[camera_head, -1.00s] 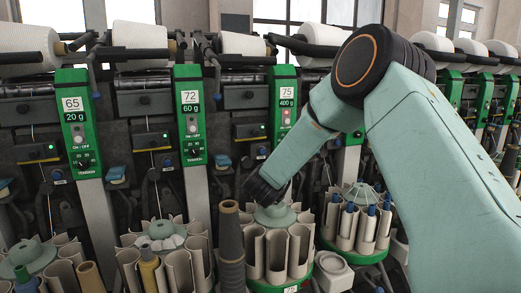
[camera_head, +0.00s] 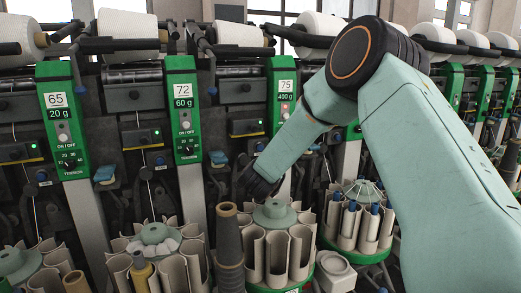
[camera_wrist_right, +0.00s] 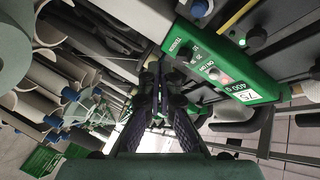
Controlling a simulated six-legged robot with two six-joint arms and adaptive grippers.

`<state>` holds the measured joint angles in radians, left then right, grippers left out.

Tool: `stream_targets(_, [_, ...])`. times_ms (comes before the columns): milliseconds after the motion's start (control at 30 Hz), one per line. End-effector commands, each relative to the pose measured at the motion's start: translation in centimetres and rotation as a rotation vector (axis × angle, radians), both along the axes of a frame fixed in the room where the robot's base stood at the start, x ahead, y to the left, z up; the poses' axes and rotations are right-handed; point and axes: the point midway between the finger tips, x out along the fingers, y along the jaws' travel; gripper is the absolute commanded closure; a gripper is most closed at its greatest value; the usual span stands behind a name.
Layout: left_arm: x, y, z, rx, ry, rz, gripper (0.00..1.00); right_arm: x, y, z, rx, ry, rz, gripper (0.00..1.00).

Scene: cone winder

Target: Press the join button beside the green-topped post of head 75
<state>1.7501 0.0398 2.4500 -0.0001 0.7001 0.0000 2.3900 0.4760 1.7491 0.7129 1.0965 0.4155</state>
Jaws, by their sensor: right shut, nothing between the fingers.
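The green-topped post of head 75 (camera_head: 284,92), marked 75 and 400 g, stands left of my right forearm in the head view. Its lower part is hidden by my arm. In the wrist view its green panel (camera_wrist_right: 225,70) lies tilted at the upper right, with its labels turned. My right gripper (camera_wrist_right: 161,78) is shut and empty, its dark fingertips apart from the panel and to its left. In the head view the fingers cannot be made out past my dark wrist. A small blue button (camera_head: 260,147) shows beside the post. Contact cannot be seen. My left gripper is out of view.
Posts of head 72 (camera_head: 183,110) and head 65 (camera_head: 60,120) stand to the left. Below head 75 is a round magazine (camera_head: 276,245) of open tubes, close under my wrist. A grey-brown cone (camera_head: 229,240) stands at its left. White yarn packages (camera_head: 128,24) line the top.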

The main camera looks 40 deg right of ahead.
Motion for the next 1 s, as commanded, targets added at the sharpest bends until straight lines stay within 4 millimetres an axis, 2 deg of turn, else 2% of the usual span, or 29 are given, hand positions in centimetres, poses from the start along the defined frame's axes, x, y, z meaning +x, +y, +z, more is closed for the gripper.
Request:
stream_targets(467, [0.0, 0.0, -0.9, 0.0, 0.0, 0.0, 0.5, 5.6, -1.8, -0.1, -0.004, 0.0, 0.001, 1.0])
stream_targets(600, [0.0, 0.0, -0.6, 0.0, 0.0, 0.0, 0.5, 7.0, -2.2, 0.0, -0.002, 0.001, 0.0, 1.0])
stream_targets(800, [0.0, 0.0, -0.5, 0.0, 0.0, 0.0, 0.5, 8.2, -2.6, 0.0, -0.002, 0.001, 0.001, 1.0])
stream_targets(1000, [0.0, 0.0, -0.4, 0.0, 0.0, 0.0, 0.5, 8.5, -2.7, 0.0, -0.001, 0.001, 0.0, 1.0])
